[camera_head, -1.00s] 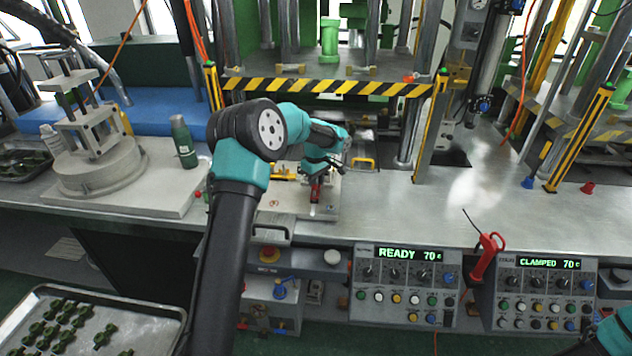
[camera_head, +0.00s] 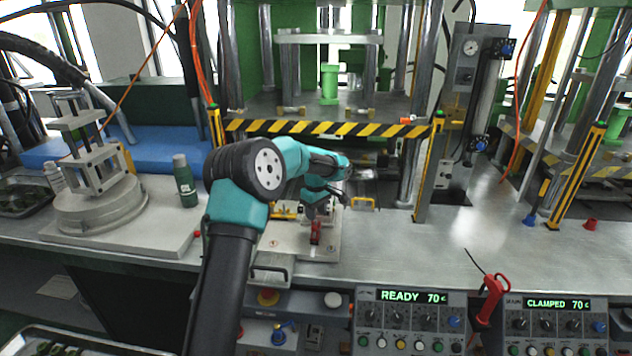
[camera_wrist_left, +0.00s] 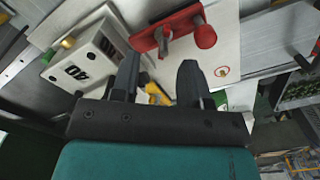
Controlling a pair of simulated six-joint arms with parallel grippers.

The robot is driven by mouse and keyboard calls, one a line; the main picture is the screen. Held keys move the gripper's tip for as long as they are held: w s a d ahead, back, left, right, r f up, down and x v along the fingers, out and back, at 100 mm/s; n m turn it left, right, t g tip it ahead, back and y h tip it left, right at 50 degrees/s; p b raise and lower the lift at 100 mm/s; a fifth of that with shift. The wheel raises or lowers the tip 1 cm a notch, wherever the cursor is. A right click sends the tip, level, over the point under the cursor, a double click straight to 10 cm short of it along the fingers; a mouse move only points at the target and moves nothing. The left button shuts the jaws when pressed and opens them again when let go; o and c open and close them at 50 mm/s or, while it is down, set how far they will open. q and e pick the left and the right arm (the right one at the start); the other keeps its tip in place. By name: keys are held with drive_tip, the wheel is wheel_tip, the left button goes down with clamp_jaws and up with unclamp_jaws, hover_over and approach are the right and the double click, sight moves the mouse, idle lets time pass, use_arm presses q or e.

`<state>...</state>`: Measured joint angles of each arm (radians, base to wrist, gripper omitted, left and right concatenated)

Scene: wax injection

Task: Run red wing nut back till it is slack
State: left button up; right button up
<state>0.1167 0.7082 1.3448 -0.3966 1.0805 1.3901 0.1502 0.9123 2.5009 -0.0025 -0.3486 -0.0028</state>
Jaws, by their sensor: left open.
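The red wing nut (camera_head: 316,232) is on the plate of a small fixture at the front of the press bench. It is small and partly hidden by my gripper in the head view. In the left wrist view a red winged part (camera_wrist_left: 172,33), likely this nut, sits around a grey stud just beyond the fingertips. My left gripper (camera_head: 322,203) hangs over the fixture from the left. In the left wrist view its two dark fingers (camera_wrist_left: 158,68) are apart with nothing between them. They look close to the red part, but contact cannot be told. My right gripper is out of view.
A striped press guard (camera_head: 330,128) stands behind the fixture. A yellow handle (camera_head: 362,204) is right of it. A green bottle (camera_head: 185,182) stands left. Control boxes (camera_head: 410,320) line the front, with a red-handled tool (camera_head: 490,297).

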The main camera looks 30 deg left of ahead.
use_arm(q)
wheel_tip(320, 180, up, 13)
idle(0.4)
idle(0.4)
